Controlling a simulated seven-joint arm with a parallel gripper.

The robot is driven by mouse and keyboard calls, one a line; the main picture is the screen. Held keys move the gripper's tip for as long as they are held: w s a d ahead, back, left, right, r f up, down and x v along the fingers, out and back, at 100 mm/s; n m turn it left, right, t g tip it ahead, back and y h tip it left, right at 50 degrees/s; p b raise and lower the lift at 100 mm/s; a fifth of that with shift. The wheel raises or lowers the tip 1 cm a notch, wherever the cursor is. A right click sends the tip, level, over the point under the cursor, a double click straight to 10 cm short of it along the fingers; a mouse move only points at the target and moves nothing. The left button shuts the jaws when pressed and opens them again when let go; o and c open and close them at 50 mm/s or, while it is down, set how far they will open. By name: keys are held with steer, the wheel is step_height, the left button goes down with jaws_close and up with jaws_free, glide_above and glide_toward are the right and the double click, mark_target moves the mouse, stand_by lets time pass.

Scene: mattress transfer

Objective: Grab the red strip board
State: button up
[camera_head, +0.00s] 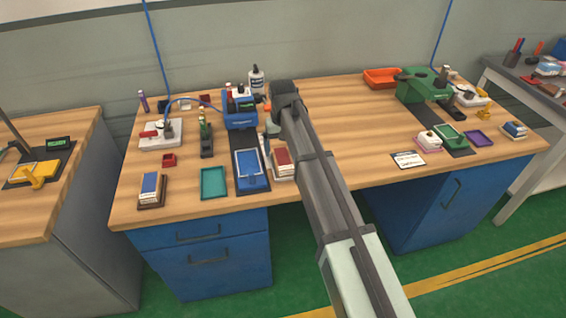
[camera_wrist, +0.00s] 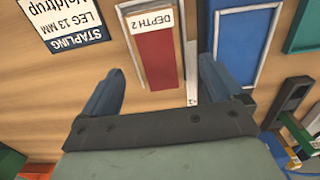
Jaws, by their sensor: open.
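My gripper (camera_wrist: 161,68) is open and empty. Its two dark blue fingers lie to the left and right of the board in the picture, apart from it. The height between fingers and board is unclear.
A blue tray (camera_head: 240,183) and a teal tray (camera_head: 203,192) lie left of the board. A blue machine (camera_head: 240,113) stands behind. A printed card (camera_head: 409,160) lies to the right.

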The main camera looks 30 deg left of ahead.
mark_target(283, 158)
steer(key=shift+d+f, duration=0.2)
steer(key=shift+f, duration=2.05)
steer(key=shift+c, duration=0.4)
steer(key=c, duration=1.1)
